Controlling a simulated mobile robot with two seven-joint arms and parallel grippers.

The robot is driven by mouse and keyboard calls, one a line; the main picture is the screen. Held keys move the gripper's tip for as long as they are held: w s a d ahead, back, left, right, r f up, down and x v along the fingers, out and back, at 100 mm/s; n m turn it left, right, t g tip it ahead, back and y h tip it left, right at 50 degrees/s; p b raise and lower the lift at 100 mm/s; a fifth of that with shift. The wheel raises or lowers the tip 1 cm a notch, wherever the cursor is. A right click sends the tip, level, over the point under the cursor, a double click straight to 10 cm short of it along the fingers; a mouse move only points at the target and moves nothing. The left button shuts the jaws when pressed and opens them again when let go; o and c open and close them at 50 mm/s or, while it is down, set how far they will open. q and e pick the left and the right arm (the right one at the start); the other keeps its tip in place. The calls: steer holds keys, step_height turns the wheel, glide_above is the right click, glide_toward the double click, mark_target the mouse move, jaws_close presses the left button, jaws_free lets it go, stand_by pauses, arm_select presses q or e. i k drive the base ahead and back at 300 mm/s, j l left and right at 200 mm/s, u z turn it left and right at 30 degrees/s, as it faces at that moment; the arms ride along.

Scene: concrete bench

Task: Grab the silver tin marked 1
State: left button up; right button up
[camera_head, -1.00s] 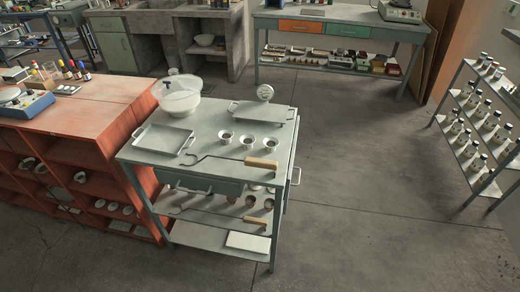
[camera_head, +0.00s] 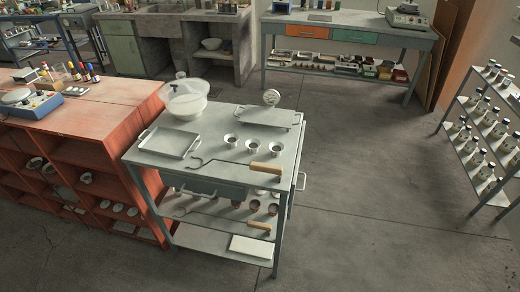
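No silver tin with a readable mark 1 can be made out in the head view. Three small pale cups (camera_head: 252,146) stand in a row on the top of the grey metal cart (camera_head: 222,181); any marks on them are too small to read. Neither of my grippers is in view.
The cart top also holds a square tray (camera_head: 169,142), a glass-lidded bowl (camera_head: 185,98) and a hooked tool with a wooden handle (camera_head: 266,168). A red shelf unit (camera_head: 85,125) adjoins its left side. A bottle rack (camera_head: 484,135) stands right. The floor (camera_head: 370,180) between is open.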

mark_target(252, 145)
steer(key=i+l, duration=0.25)
steer(key=i+l+u, duration=0.1)
steer(key=l, duration=0.45)
steer(key=i+l, duration=0.15)
steer(key=l, duration=0.4)
steer(key=i+l+u, duration=0.15)
steer(key=l, duration=0.4)
steer(key=k, duration=0.05)
